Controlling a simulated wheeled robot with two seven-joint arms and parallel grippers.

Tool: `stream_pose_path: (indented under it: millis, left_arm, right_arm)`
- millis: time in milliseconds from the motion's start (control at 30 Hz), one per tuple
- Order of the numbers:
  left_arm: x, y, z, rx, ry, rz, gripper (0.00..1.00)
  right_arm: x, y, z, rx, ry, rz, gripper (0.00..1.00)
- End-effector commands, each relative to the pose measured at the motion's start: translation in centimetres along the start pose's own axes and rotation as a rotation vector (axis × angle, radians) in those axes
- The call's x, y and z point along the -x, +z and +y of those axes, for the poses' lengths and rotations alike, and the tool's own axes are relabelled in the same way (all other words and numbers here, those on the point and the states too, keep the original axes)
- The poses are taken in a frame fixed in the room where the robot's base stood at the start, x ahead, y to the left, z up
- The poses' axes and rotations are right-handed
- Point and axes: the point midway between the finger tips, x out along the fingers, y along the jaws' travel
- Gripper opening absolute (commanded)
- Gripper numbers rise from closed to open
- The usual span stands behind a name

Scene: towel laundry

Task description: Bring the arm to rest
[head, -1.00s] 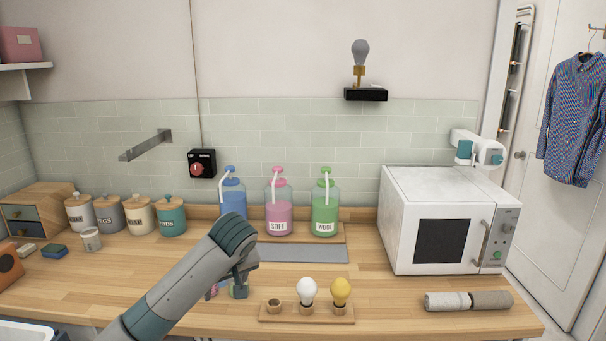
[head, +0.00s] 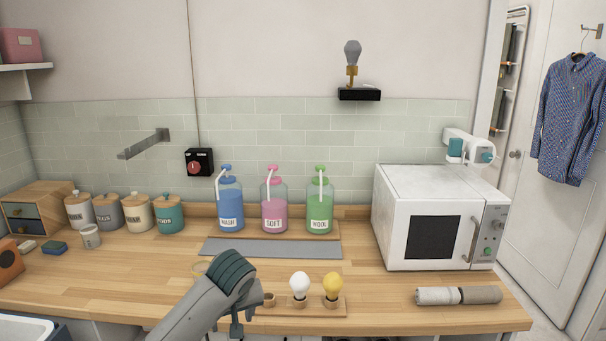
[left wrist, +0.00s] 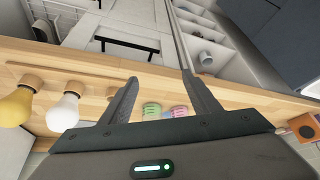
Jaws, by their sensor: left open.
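My left arm comes in from the bottom of the head view. Its gripper (head: 237,326) hangs at the front edge of the wooden counter (head: 110,285), left of the bulb holder. In the left wrist view the two fingers of this gripper (left wrist: 160,78) are spread apart with nothing between their tips. The jaws are open and empty. My right gripper is in neither view.
The bulb holder (head: 316,311) carries a white bulb (head: 299,284) and a yellow bulb (head: 333,284).

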Motion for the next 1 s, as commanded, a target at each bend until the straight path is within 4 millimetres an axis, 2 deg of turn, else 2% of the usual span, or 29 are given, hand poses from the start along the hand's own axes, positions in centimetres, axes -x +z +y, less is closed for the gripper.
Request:
stream_pose_path:
  millis: [167,467,733,1000]
  left_arm:
    - [-2.2,4.8,-0.2,-0.072,0.05,-0.042,0.56]
    - [-5.5,15.3,-2.2,-0.217,0.161,-0.106,0.56]
    - [-6.7,24.0,-5.8,-0.314,0.232,-0.133,0.56]
    - [-6.1,31.6,-11.1,-0.395,0.258,-0.14,0.56]
  right_arm:
    - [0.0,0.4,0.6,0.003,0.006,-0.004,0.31]
    - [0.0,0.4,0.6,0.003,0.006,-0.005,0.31]
    - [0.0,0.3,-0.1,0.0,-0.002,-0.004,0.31]
    - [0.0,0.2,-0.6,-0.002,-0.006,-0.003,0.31]
